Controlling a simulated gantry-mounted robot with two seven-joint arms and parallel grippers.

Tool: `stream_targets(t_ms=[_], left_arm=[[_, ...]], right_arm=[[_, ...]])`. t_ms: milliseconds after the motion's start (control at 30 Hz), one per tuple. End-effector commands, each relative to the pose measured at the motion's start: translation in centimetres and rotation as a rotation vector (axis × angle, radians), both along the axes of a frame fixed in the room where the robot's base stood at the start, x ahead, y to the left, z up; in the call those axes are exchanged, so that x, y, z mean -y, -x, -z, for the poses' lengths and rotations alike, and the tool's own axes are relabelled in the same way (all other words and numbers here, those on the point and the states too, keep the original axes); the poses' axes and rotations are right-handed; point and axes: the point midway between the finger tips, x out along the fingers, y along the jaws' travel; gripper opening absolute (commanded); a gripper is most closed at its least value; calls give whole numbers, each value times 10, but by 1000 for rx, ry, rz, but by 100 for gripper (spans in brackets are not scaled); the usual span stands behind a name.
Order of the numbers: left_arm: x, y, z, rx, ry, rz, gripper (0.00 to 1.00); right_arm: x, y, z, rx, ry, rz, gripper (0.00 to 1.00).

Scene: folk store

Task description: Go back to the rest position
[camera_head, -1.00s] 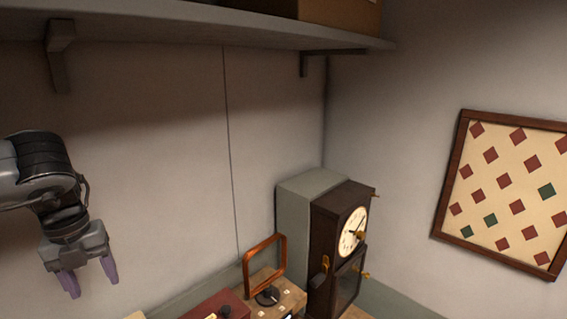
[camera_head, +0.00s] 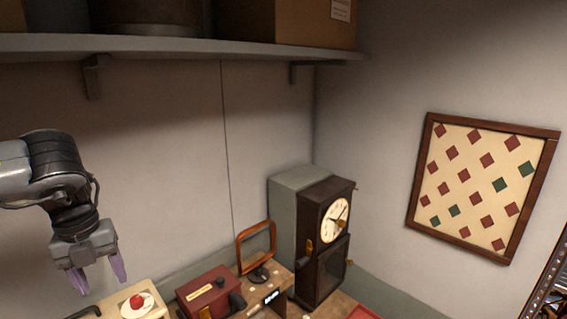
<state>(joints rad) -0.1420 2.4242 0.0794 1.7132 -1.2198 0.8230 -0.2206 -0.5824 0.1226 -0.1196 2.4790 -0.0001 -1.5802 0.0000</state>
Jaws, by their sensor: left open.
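My left gripper (camera_head: 98,285) hangs at the left of the head view, fingers pointing down. Its two purple fingers are apart with nothing between them. It is in front of the back wall, above and to the left of the things on the counter. My right gripper is not in view.
Below stand a cream box (camera_head: 112,306) with a white plate (camera_head: 146,306) and a red item (camera_head: 137,301), a dark red box (camera_head: 206,288), a orange-framed device (camera_head: 256,247) and a dark clock (camera_head: 324,240). A shelf (camera_head: 180,47) with boxes runs overhead.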

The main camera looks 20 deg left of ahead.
Motion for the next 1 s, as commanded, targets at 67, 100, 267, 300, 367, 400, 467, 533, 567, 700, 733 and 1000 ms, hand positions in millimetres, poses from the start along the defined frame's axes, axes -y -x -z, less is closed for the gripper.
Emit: stream_targets(t_ms=[67,100,267,300,367,400,467,533,567,700,733,1000], left_arm=[[-1,2,19,-25,23,-4,60],[-1,3,27,-31,49,-8,60],[-2,10,62,-59,144,-27,60],[-2,13,72,-67,169,-32,60],[-1,17,88,-81,210,-38,60],[1,20,99,-91,239,-43,60],[4,26,118,-109,288,-50,60],[11,34,142,-128,355,-55,60],[15,38,154,-137,388,-55,60],[45,61,219,-168,571,-57,60],[54,66,234,-169,610,-57,60],[149,98,345,-81,879,-98,60]], right_arm=[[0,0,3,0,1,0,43],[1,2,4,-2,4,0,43],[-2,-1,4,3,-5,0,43],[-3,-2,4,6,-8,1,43],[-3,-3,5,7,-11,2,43],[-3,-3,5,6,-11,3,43],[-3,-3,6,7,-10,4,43],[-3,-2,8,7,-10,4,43],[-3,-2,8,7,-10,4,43],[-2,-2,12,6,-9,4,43],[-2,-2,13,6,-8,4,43],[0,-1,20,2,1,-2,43]])
